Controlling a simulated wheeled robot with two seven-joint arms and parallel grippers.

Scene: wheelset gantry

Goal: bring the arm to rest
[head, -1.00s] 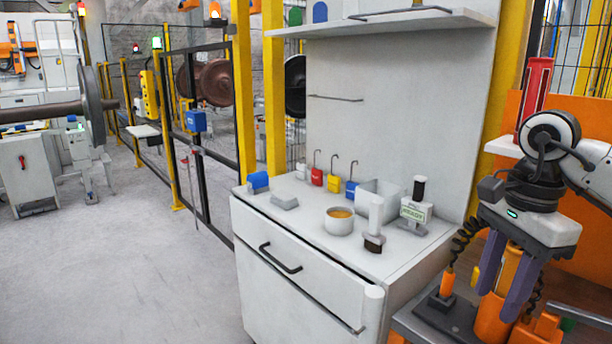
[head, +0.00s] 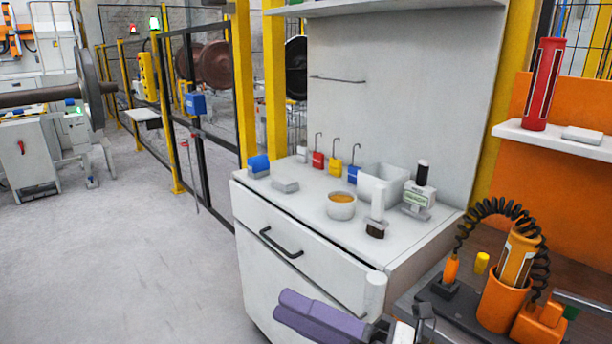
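My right gripper (head: 315,315) is at the bottom middle of the head view, low in front of the white cabinet (head: 300,262). Its two purple fingers point left, one partly in front of the other. They look apart, though the gap is hard to see from this angle. Nothing shows held in them. Most of my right arm is below the picture's edge. My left gripper is not in view.
The cabinet top holds a cup (head: 341,206), a white bin (head: 383,182), colored hooked blocks and a brush (head: 376,220). At right, an orange holder (head: 502,303) with a coiled cable stands on a bench. Grey floor (head: 130,260) at left is clear.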

